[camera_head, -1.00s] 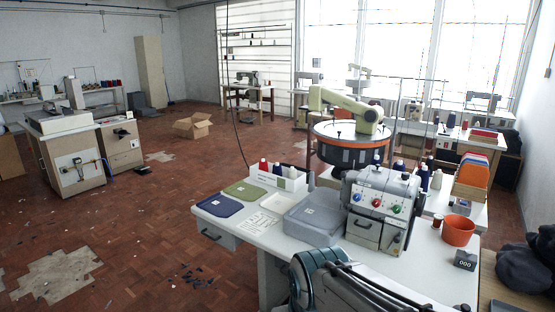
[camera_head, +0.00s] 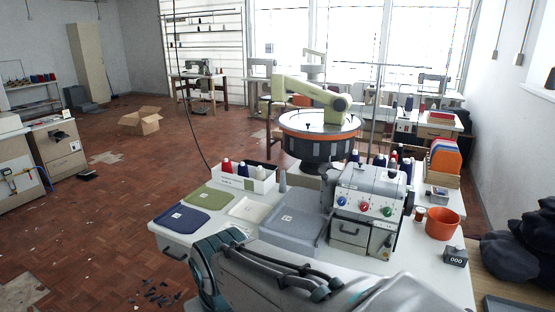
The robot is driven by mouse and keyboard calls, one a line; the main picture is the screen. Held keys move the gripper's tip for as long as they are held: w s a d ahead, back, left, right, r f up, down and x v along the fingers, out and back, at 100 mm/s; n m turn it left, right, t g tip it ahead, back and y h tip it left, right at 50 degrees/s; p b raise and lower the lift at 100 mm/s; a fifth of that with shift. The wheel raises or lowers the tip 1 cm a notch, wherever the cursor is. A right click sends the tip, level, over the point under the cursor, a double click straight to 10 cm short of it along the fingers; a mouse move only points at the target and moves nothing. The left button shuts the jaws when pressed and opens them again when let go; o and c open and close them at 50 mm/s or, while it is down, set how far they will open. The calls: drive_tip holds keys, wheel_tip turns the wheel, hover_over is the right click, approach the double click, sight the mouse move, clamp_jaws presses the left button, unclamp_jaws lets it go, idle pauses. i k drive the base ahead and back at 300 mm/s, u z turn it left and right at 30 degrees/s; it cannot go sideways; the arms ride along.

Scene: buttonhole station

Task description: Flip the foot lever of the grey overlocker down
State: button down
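The grey overlocker (camera_head: 366,207) stands on the white table (camera_head: 430,277) right of centre, with blue, red and green dials on its front and thread cones behind it. Its foot lever is too small to make out here. My arm reaches in from the bottom edge, in front of the table and the overlocker. My gripper is not in view.
Dark bundles (camera_head: 525,245) lie at far right.

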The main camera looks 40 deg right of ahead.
sight(324, 176)
drive_tip(key=z, duration=0.7)
drive_tip(key=i, duration=0.85)
drive_tip(key=z, duration=0.95)
